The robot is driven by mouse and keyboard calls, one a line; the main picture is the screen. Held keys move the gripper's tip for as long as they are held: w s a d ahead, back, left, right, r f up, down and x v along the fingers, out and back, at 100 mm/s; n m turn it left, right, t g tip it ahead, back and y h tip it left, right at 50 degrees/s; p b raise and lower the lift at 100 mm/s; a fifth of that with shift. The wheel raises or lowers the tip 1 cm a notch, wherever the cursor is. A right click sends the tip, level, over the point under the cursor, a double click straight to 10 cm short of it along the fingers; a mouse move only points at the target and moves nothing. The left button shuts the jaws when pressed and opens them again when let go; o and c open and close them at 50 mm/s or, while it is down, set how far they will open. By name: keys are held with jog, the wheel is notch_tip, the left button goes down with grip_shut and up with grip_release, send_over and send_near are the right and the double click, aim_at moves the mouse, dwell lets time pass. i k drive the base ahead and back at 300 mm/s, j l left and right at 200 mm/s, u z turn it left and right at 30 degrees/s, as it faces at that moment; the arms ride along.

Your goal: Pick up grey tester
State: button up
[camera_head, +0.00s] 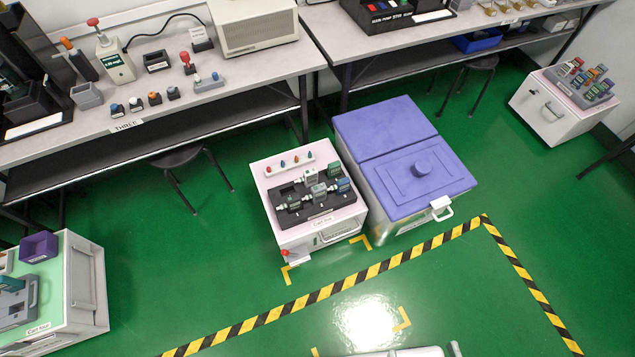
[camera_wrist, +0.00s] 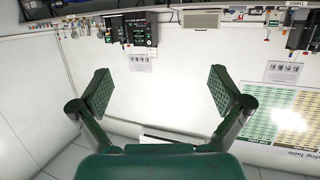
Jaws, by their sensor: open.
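Several handheld testers stand in a black tray (camera_head: 325,208) on top of a white cart in the middle of the camera_head view. Two look light grey: one at the back (camera_head: 311,175) and one in the centre (camera_head: 319,190). Green and blue ones stand beside them. I cannot tell from this view which is the grey tester of the task. My gripper (camera_wrist: 160,92) is open and empty in the camera_wrist view, with its two green fingers wide apart. No tester shows between them. My gripper is not in the camera_head view.
A grey bin with a purple lid (camera_head: 422,170) stands right against the white cart (camera_head: 310,238). Another cart with coloured testers (camera_head: 567,108) is at the far right. A bench (camera_head: 240,75) with devices runs along the back. Green floor with striped tape (camera_head: 400,260) is clear in front.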

aim_at(319, 196)
jog(key=i+l, duration=0.15)
jog(key=i, duration=0.2)
jog(key=i+l, duration=0.15)
jog(key=i, duration=0.2)
jog(key=i+l, duration=0.15)
jog(key=i, duration=0.25)
jog(key=u, duration=0.05)
